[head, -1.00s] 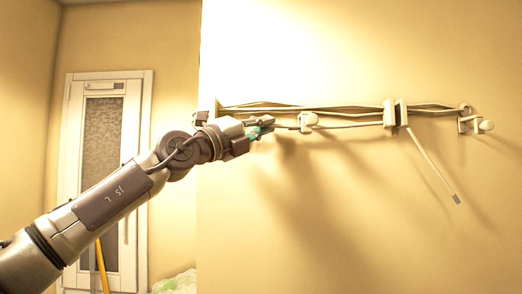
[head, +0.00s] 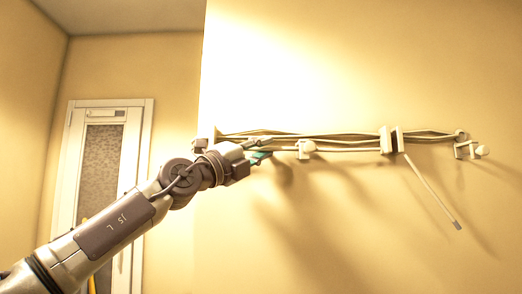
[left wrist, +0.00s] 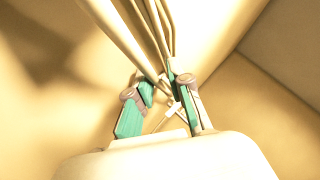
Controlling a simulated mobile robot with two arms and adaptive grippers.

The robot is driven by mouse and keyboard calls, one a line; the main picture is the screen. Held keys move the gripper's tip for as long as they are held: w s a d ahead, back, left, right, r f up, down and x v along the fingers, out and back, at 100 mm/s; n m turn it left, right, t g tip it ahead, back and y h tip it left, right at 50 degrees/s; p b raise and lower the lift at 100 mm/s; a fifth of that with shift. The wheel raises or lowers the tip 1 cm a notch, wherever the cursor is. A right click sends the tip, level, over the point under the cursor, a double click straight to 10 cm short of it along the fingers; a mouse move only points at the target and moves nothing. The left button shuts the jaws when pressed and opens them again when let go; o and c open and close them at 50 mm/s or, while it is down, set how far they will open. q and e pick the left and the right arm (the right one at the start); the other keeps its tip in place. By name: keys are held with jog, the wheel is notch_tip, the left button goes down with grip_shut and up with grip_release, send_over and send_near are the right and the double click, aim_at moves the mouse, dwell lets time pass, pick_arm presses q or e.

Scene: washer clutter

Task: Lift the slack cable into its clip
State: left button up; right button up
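Several pale cables (head: 345,137) run along the wall in a bundle, and one lower strand (head: 345,149) passes at a small pale clip (head: 305,149). A larger two-plate clip (head: 386,140) stands farther right. My left gripper (head: 262,149) is at the left part of the bundle, its fingers apart in the head view. In the left wrist view, cables (left wrist: 140,45) run down towards the teal-padded fingers (left wrist: 160,90), which have a gap between them; whether a strand lies between the tips is unclear. My right gripper is not in view.
A rod or cable end (head: 432,190) with a dark tip slants down from the larger clip. A pale bracket with a knob (head: 468,151) is at the far right. A wall corner stands left of the bundle, with a door (head: 100,170) behind. The wall below is clear.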

pick_arm(q)
jog(key=v, duration=1.2)
